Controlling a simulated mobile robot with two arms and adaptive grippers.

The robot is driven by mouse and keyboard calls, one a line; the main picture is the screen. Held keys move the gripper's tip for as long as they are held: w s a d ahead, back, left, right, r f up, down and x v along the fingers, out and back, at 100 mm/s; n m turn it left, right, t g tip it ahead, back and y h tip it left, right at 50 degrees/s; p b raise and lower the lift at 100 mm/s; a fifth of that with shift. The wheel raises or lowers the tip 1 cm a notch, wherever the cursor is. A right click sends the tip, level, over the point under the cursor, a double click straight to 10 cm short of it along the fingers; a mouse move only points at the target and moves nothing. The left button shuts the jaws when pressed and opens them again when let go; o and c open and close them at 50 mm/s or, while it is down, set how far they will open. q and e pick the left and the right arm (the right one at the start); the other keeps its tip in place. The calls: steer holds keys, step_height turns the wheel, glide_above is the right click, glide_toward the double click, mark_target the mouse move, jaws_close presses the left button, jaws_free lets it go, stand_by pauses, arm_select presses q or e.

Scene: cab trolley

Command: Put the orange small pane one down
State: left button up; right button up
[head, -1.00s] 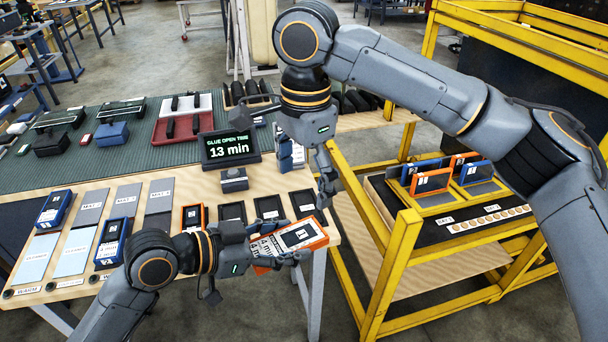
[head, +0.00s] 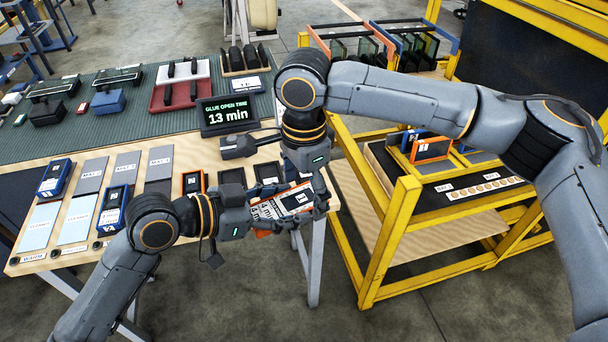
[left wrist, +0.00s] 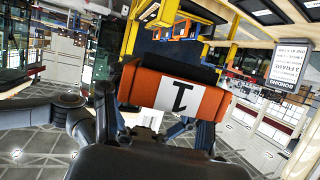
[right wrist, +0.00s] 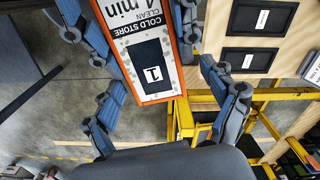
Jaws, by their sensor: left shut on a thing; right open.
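The orange small pane (head: 297,199) is a flat orange-edged piece with a white label and a dark "1" panel. My left gripper (head: 268,212) is shut on it and holds it tilted by the table's front right corner. Its orange edge with a "1" fills the middle of the left wrist view (left wrist: 178,96). In the right wrist view the pane (right wrist: 150,62) reads "COLD STORE CLEAN 4 min" and lies between the parted fingers of my right gripper. My right gripper (head: 318,186) is open at the pane's right end; contact cannot be told.
The wooden table (head: 215,160) bears grey and blue plates, blue-framed pieces and dark panels. A "13 min" display (head: 228,115) stands behind. The yellow trolley (head: 400,235) on the right holds orange and blue frames (head: 430,149). Open floor lies in front.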

steer(key=shift+f, duration=0.2)
steer(key=c, duration=1.1)
steer(key=o, duration=1.1)
steer(key=shift+r, duration=0.1)
